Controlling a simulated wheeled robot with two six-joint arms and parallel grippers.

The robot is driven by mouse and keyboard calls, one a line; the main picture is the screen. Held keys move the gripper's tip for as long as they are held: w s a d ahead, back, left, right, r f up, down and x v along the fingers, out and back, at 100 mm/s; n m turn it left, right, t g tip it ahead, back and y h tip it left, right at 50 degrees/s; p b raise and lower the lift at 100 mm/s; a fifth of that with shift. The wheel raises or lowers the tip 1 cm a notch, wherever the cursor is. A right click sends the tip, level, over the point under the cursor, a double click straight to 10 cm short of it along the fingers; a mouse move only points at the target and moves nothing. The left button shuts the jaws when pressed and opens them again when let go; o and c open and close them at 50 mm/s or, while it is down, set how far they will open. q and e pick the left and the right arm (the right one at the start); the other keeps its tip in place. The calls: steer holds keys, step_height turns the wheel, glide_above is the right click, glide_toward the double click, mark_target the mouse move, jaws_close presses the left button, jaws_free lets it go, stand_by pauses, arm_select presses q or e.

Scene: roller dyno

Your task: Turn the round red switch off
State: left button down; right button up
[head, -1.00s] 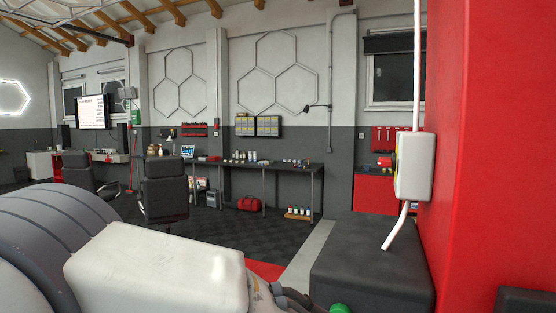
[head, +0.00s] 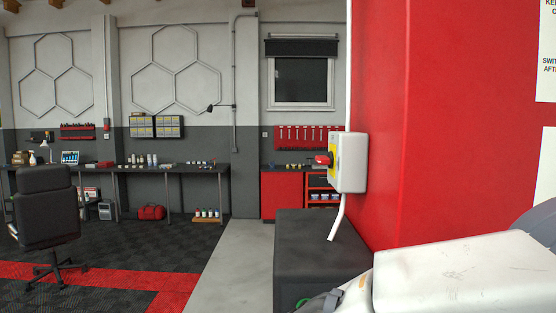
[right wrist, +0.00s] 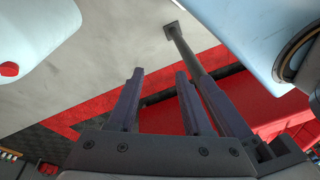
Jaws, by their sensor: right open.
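The round red switch (head: 323,159) sticks out from the yellow face of a white box (head: 352,163) on the side of the red pillar, right of centre in the head view. Its exact turned position is too small to tell. My right gripper (right wrist: 158,72) shows in the right wrist view, open and empty, with its two fingers apart above the floor. The switch is not in the right wrist view. My left gripper is in neither current view.
A dark block (head: 300,250) stands below the switch box. The red pillar (head: 400,110) fills the right side. A black office chair (head: 46,210) is at the left, with a long workbench (head: 130,170) behind. Grey floor (head: 235,255) left of the block is clear.

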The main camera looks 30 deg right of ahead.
steer(key=w+a+r+m+t+y+p, duration=0.3)
steer(key=w+a+r+m+t, duration=0.15)
steer(key=w+r, duration=0.4)
steer(key=w+d+r+m+t+p, duration=0.2)
steer(key=w+d+r+m+t, duration=0.35)
steer(key=w+r+m, duration=0.4)
steer(key=w+d+r+m+t+h+p, duration=0.3)
steer(key=w+d+r+m+t+h, duration=0.3)
steer(key=d+r, duration=0.55)
steer(key=m+g+h+p, duration=0.2)
steer(key=m+g+h, duration=0.4)
steer(key=m+h, duration=0.8)
glide_toward(318, 161)
steer(key=shift+m, duration=0.4)
steer(key=b+x, duration=0.4)
steer(key=x, duration=0.1)
steer(key=shift+s+d+r, duration=0.1)
steer(key=shift+d+r, duration=0.1)
steer(key=shift+r, duration=0.05)
steer(key=p+x, duration=0.1)
steer(key=x, duration=0.4)
steer(key=shift+f, duration=0.15)
steer(key=shift+w+d+f, duration=0.1)
steer(key=shift+w+d, duration=0.2)
